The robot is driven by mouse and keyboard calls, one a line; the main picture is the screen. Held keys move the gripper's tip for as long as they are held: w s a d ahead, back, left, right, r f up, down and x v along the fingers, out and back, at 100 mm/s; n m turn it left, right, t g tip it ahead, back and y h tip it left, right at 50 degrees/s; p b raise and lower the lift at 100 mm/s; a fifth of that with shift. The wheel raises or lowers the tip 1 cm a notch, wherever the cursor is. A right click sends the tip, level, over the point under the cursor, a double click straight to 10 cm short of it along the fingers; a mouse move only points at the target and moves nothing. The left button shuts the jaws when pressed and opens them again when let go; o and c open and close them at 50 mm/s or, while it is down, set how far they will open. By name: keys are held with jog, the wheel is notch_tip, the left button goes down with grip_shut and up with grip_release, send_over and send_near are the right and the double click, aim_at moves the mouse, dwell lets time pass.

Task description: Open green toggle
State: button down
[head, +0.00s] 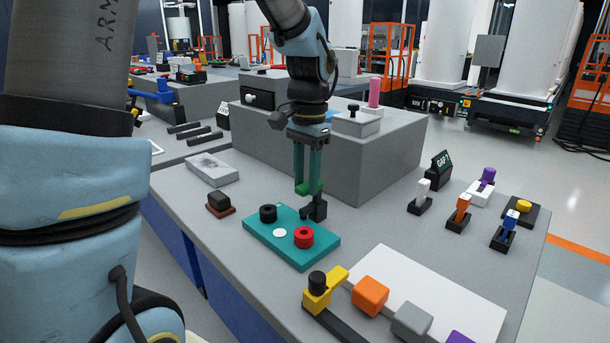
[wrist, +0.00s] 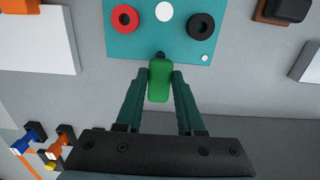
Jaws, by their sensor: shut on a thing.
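The green toggle (head: 303,190) stands on a dark base behind the teal plate on the grey table. Its green handle (wrist: 160,82) shows clearly in the wrist view, with a small black part at its far end. My gripper (head: 309,188) reaches down from above and is shut on the green handle. In the wrist view my gripper (wrist: 161,76) has one finger on each side of the handle. The fingers hide part of the toggle in the head view.
The teal plate (head: 262,233) with a black ring (head: 268,213) and a red ring (head: 304,237) lies close in front. A large grey block (head: 385,165) stands behind. White (head: 422,190), orange (head: 461,208), blue (head: 510,222) and purple (head: 487,177) toggles stand to the right.

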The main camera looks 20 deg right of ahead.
jog(key=p, duration=0.2)
jog(key=d+r+g+y+p, duration=0.1)
jog(key=p, duration=0.1)
jog(key=shift+w+d+r+y, duration=0.15)
jog(key=shift+w+y, duration=0.1)
jog(key=shift+y, duration=0.05)
jog(key=p, duration=0.1)
jog(key=d+y+p, duration=0.1)
jog(key=p, duration=0.1)
jog(key=shift+w, duration=0.25)
jog(key=p, duration=0.1)
jog(key=d+g+y+p, duration=0.1)
jog(key=p, duration=0.1)
jog(key=shift+w, duration=0.3)
jog(key=shift+w+d+f+g+y+p, duration=0.2)
jog(key=shift+d+g+y+p, duration=0.15)
jog(key=shift+y+p, duration=0.4)
jog(key=shift+f, duration=0.1)
jog(key=c, duration=0.5)
grip_release()
